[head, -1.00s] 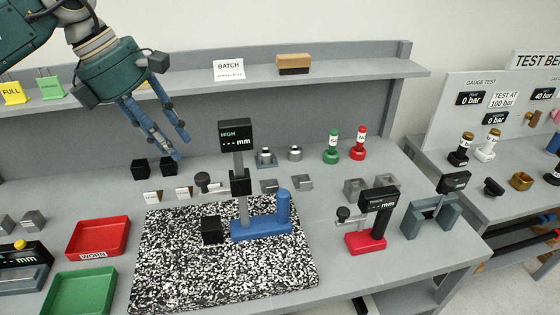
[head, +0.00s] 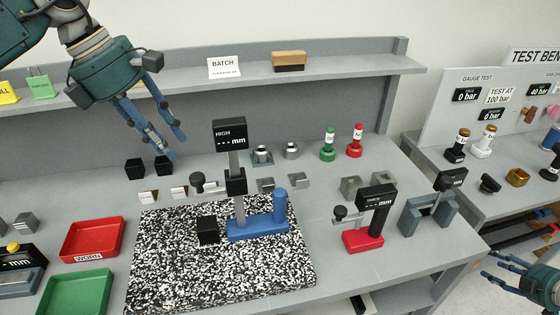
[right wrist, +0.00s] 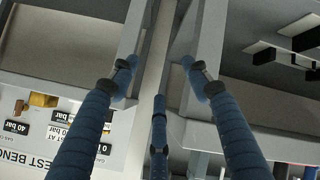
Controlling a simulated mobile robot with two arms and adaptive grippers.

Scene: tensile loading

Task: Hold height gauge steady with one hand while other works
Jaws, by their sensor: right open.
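The height gauge stands upright on the speckled granite plate (head: 180,275). It has a blue base (head: 258,228), a grey column and a black display (head: 229,134) reading "HIGH --- mm". A black block (head: 208,231) sits left of its base on the plate. My left gripper (head: 166,146) is open and empty, above the back of the bench, left of and behind the gauge, apart from it. My right gripper (head: 510,276) is at the lower right in the head view, beyond the bench's right end. In the right wrist view its fingers (right wrist: 155,90) are spread and empty.
A red gauge (head: 362,240) and a grey gauge stand (head: 428,213) stand right of the plate. Red (head: 66,240) and green trays (head: 50,300) lie at left. Two black blocks (head: 150,167) sit below my left gripper. A test bench (head: 480,178) is at right.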

